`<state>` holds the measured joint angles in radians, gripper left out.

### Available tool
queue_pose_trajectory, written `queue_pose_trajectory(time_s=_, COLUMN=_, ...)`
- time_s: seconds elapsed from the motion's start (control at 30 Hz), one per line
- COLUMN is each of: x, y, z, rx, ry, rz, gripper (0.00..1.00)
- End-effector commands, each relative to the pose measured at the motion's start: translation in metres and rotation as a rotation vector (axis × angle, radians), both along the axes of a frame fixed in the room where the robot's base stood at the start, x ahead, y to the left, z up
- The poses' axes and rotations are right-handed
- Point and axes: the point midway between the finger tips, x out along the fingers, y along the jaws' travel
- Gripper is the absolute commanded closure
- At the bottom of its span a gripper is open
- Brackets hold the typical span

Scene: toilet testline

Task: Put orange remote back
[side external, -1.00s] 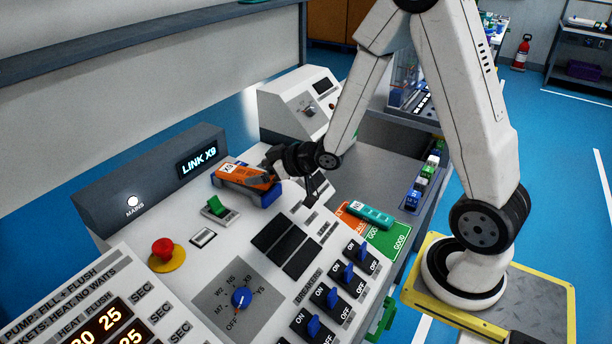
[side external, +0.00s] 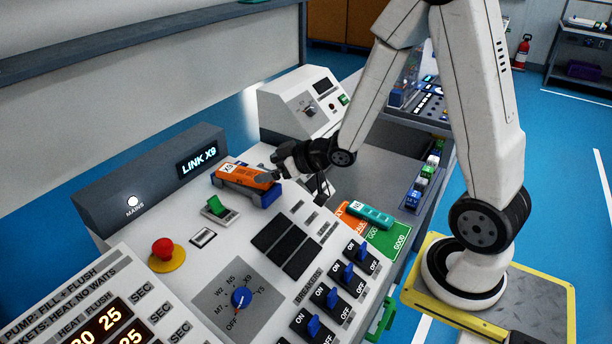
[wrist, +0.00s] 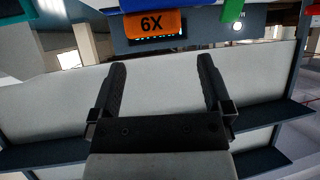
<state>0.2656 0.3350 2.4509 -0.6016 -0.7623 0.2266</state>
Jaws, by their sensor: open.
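The orange remote (side external: 246,177) has a white label reading X9 and lies on a blue cradle (side external: 266,194) on the sloped panel, below the LINK X9 display. In the wrist view the end of the orange remote (wrist: 153,25) shows at the top, its label upside down. My gripper (side external: 278,170) is open, just to the right of the remote's near end and apart from it. In the wrist view my gripper (wrist: 162,75) has both fingers spread with nothing between them.
A teal remote (side external: 370,215) lies on the orange and green cards at the right. The panel holds a red button (side external: 163,249), a green rocker switch (side external: 215,207), a blue dial (side external: 241,297) and several blue breakers. A grey-white box (side external: 302,100) stands behind.

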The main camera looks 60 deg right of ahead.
Motion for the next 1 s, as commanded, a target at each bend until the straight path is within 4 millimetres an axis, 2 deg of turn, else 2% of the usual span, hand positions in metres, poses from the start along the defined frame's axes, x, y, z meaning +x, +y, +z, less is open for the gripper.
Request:
queue_pose_trajectory(time_s=0.27, x=-0.005, y=0.0, z=-0.003, rx=-0.03, ry=0.059, rz=-0.03, gripper=0.0)
queue_pose_trajectory(time_s=0.47, x=-0.02, y=0.0, z=-0.009, rx=-0.077, ry=0.19, rz=-0.091, gripper=0.0)
queue_pose_trajectory(time_s=0.67, x=-0.049, y=0.005, z=-0.016, rx=-0.112, ry=0.376, rz=-0.152, gripper=0.0)
queue_pose_trajectory(time_s=1.0, x=-0.112, y=0.03, z=-0.02, rx=-0.102, ry=0.711, rz=-0.192, gripper=0.0)
